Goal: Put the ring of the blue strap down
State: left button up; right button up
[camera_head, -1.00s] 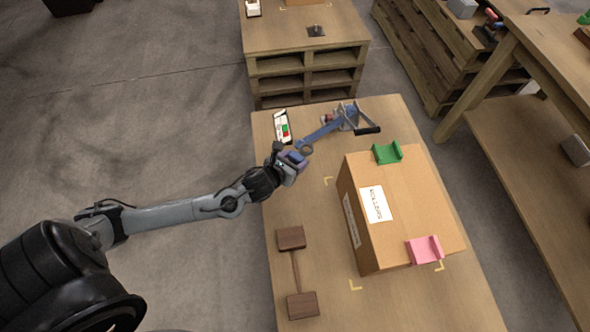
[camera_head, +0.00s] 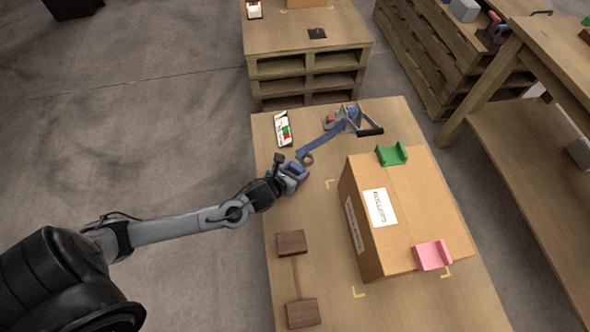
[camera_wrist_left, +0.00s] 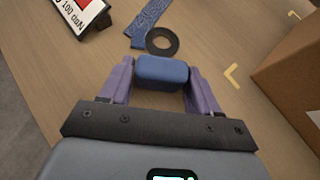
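The blue strap (camera_head: 325,138) runs across the far left of the table from a metal frame with a black handle (camera_head: 369,132). At its near end is a dark ring (camera_wrist_left: 162,41), which lies flat at or close to the tabletop. A blue block-shaped grip (camera_wrist_left: 161,72) adjoins the ring. My left gripper (camera_head: 294,171) has its purple fingers on both sides of this grip and looks shut on it. The ring sits just beyond the fingertips. Whether the grip touches the table is hidden. My right gripper is not in view.
A carton (camera_head: 418,200) with green (camera_head: 391,154) and pink (camera_head: 432,255) brackets stands to the right. A printed card (camera_head: 283,129) stands at the left edge. A brown wooden piece (camera_head: 291,243) lies nearer. The table between wood and carton is free.

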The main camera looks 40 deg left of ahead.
pick_arm(q)
jog(key=o, duration=0.4)
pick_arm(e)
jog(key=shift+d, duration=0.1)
